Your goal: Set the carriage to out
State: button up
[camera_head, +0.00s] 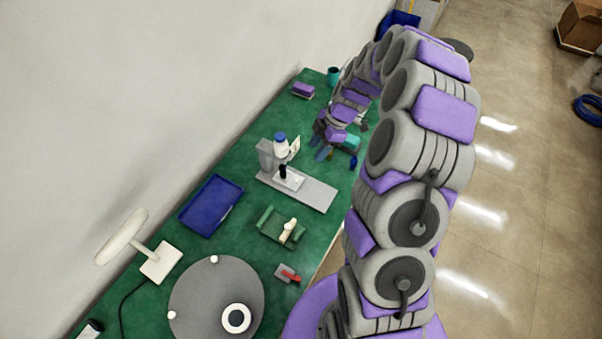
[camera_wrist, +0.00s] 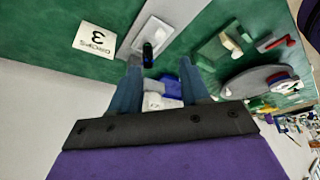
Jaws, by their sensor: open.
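The carriage looks to be the pale plate (camera_head: 290,180) with an upright black knob (camera_head: 283,171), sitting on a long grey base (camera_head: 315,192). A white bottle with a blue cap (camera_head: 280,141) stands over the base's far-left end. In the wrist view the pale plate (camera_wrist: 153,33) and black knob (camera_wrist: 147,54) show beyond my fingertips. My gripper (camera_head: 337,156) is open and empty, over the bench to the right of the bottle. In the wrist view my gripper (camera_wrist: 158,66) has its two blue fingers spread, with the knob apart from them. No in or out marking is readable.
A card reading "3 drops" (camera_wrist: 95,38) shows beside the base. The green bench (camera_head: 240,230) also holds a blue tray (camera_head: 211,205), a green cradle (camera_head: 268,226), a grey round plate (camera_head: 205,290) and a red-handled switch (camera_head: 289,274). A wall runs along the left.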

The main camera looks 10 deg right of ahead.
aim_at(297, 178)
jog(key=b+x, duration=0.1)
jog(key=x, duration=1.3)
jog(key=shift+r, duration=0.1)
jog(key=shift+a, duration=0.1)
jog(key=shift+c, duration=0.2)
grip_shut()
